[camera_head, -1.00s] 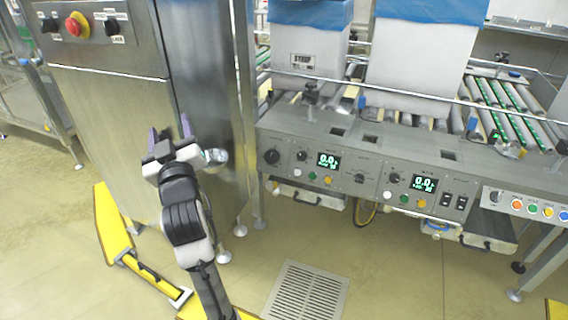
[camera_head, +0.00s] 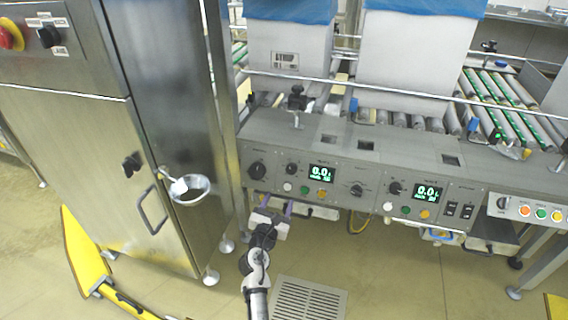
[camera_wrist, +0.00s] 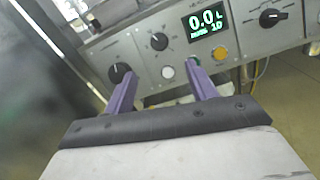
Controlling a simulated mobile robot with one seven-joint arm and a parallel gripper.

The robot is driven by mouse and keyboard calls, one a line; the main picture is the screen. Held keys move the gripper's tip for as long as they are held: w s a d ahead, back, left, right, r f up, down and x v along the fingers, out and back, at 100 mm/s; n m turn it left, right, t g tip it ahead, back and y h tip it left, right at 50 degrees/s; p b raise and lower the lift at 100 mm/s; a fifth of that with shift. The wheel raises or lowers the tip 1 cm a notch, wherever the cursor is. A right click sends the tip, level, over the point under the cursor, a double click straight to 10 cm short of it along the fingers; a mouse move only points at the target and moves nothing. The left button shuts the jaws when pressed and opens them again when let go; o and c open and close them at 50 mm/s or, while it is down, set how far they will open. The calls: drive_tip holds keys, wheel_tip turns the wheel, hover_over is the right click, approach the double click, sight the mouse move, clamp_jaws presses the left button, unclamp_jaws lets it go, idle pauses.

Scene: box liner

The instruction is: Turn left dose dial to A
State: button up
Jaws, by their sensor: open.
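The left control panel has a large black dial (camera_head: 257,171) at its left end, a smaller black dial (camera_head: 292,169) beside it and another dial (camera_head: 357,190) right of the green display (camera_head: 321,173). Their lettering is too small to read, so I cannot tell which is the dose dial. My gripper (camera_head: 274,208) is open and empty, low in front of the panel's left part. In the wrist view, my gripper (camera_wrist: 162,76) has its fingers either side of a white button (camera_wrist: 168,72). The smaller dial (camera_wrist: 159,41) shows above it, the large dial (camera_wrist: 119,72) by the left finger.
A steel cabinet (camera_head: 165,110) with a handle and a funnel-like cup (camera_head: 190,189) stands at left. A second panel with a display (camera_head: 427,194) is at right. Roller conveyors (camera_head: 500,95) run behind.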

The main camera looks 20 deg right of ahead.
sight(291, 170)
drive_tip(key=b+x, duration=0.1)
drive_tip(key=x, duration=1.3)
drive_tip(key=shift+b, duration=0.35)
drive_tip(key=c, duration=1)
drive_tip(key=shift+a, duration=0.1)
